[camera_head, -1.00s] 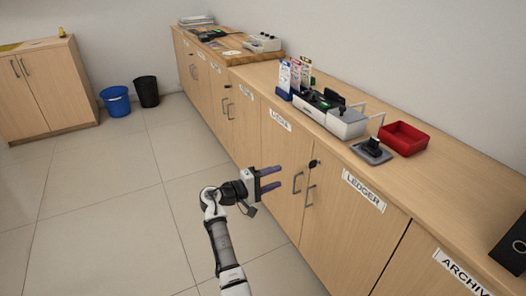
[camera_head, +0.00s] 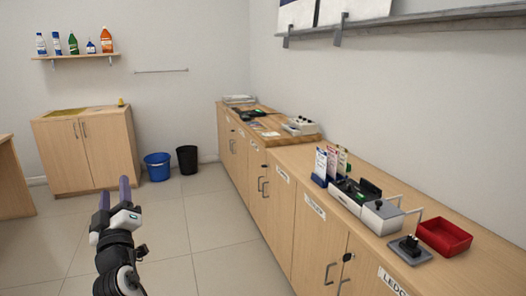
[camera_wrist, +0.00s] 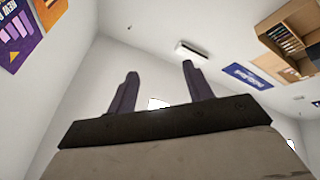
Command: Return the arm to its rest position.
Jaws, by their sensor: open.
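My gripper (camera_head: 115,194) is raised at the lower left of the head view, its two purple fingers pointing up and apart with nothing between them. It is over the open floor, clear of the counter (camera_head: 290,158). In the wrist view my gripper (camera_wrist: 158,85) shows two separate fingers against the wall and ceiling. The lower part of my arm is cut off by the bottom edge of the head view.
On the counter stand a red tray (camera_head: 444,237), a grey stamp-like item (camera_head: 408,248) and a card holder (camera_head: 321,180). Blue (camera_head: 158,167) and black (camera_head: 187,159) bins stand near a far cabinet (camera_head: 85,150). The tiled floor (camera_head: 190,225) between is clear.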

